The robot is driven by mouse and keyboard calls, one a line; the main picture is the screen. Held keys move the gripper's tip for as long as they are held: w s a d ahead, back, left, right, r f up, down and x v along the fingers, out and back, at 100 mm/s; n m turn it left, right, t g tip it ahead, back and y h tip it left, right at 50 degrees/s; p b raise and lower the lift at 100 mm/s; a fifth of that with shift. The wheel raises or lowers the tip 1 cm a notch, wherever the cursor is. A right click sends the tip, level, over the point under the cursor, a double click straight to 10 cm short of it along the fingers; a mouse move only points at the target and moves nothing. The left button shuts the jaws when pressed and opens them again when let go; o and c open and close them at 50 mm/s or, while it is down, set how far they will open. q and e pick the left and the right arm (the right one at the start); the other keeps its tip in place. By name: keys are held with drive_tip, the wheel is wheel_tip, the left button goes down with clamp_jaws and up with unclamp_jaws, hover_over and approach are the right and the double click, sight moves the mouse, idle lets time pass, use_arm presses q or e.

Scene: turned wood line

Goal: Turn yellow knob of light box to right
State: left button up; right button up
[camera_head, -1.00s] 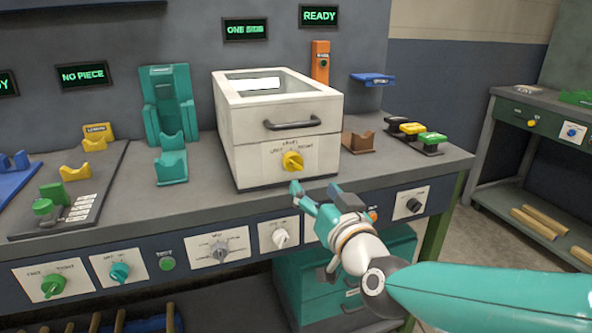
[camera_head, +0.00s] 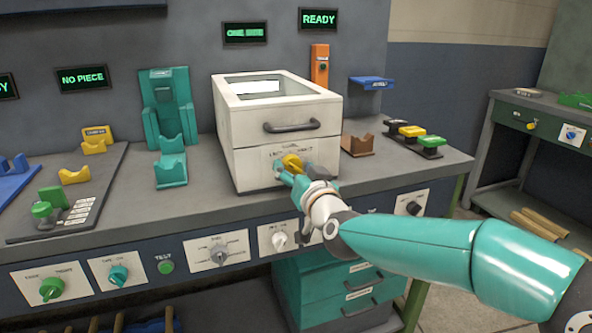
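The white light box (camera_head: 250,143) stands on the grey bench, with a glass window on top and a dark handle on its front. Its yellow knob (camera_head: 292,162) sits on a labelled plate low on the front face. My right gripper (camera_head: 290,171) is right at the knob, reaching up from below and in front. Its fingers overlap the knob's lower part in the view. I cannot tell whether they touch or grip it, and the knob's pointer direction is partly hidden. My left gripper is not in view.
A teal stand (camera_head: 168,105) is left of the box and a brown cradle (camera_head: 358,145) is right of it. Black, yellow and green buttons (camera_head: 431,141) lie further right.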

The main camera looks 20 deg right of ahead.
drive_tip(key=c, duration=1)
drive_tip(key=shift+m+b, duration=0.35)
drive_tip(key=shift+m, duration=0.05)
drive_tip(key=shift+f+m+b, duration=0.1)
drive_tip(key=shift+m+b, duration=1.15)
drive_tip(key=shift+m, duration=0.55)
drive_tip(key=shift+m+b, duration=1.45)
drive_tip(key=shift+m, duration=1.15)
drive_tip(key=shift+f+m+b, duration=0.15)
drive_tip(key=shift+m+b, duration=0.9)
drive_tip(key=shift+m, duration=1.35)
drive_tip(key=shift+f+m+b, duration=0.1)
drive_tip(key=shift+m+b, duration=0.9)
drive_tip(key=shift+m, duration=1.9)
